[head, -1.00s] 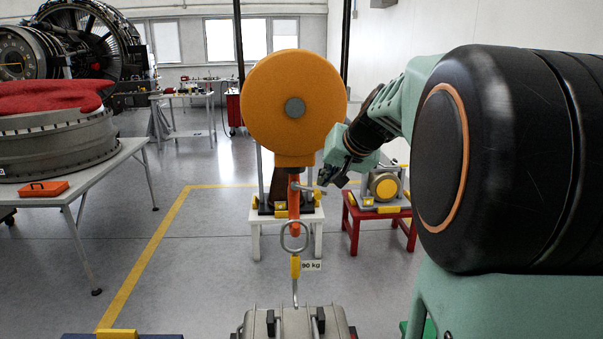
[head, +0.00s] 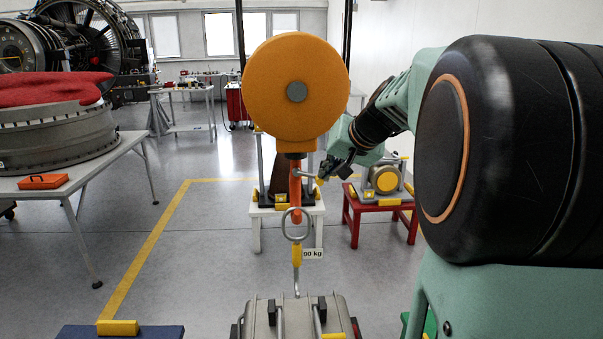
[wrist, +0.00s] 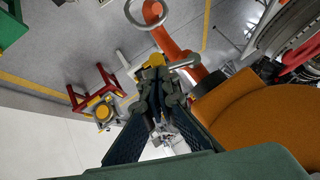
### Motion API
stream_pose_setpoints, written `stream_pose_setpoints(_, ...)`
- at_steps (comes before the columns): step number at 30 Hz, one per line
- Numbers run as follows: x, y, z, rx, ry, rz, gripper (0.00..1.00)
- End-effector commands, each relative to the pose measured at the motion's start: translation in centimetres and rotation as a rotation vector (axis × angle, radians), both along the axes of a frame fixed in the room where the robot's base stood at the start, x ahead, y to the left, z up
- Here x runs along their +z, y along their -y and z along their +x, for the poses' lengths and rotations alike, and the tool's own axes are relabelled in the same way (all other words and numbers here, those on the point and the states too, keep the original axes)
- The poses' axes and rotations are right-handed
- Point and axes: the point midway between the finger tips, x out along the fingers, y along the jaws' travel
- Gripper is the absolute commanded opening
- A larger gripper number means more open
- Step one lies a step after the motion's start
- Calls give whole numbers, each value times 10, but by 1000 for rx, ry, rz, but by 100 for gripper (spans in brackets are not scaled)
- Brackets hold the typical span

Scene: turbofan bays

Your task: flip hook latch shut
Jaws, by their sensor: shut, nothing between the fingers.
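The orange hook (head: 296,190) hangs under the round orange hoist housing (head: 296,85). Its grey latch lever (head: 306,174) sticks out to the right and ends in a yellow knob (head: 320,181). In the wrist view the grey lever (wrist: 182,63) runs sideways from the orange hook (wrist: 168,38) to the yellow knob (wrist: 155,60). My gripper (head: 325,173) is shut and empty, right beside the knob. In the wrist view my gripper (wrist: 157,80) has its tips close at the knob; contact cannot be told.
A red stand (head: 360,215) and a white stand (head: 257,229) stand behind. Open floor lies left.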

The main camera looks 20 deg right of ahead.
Motion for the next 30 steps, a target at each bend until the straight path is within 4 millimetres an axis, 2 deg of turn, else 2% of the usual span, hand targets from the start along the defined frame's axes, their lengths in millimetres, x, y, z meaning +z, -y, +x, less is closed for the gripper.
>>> stream_pose_setpoints(17,-14,3,-1,-6,30,110,0)
stream_pose_setpoints(30,-42,5,-3,-18,116,412,0)
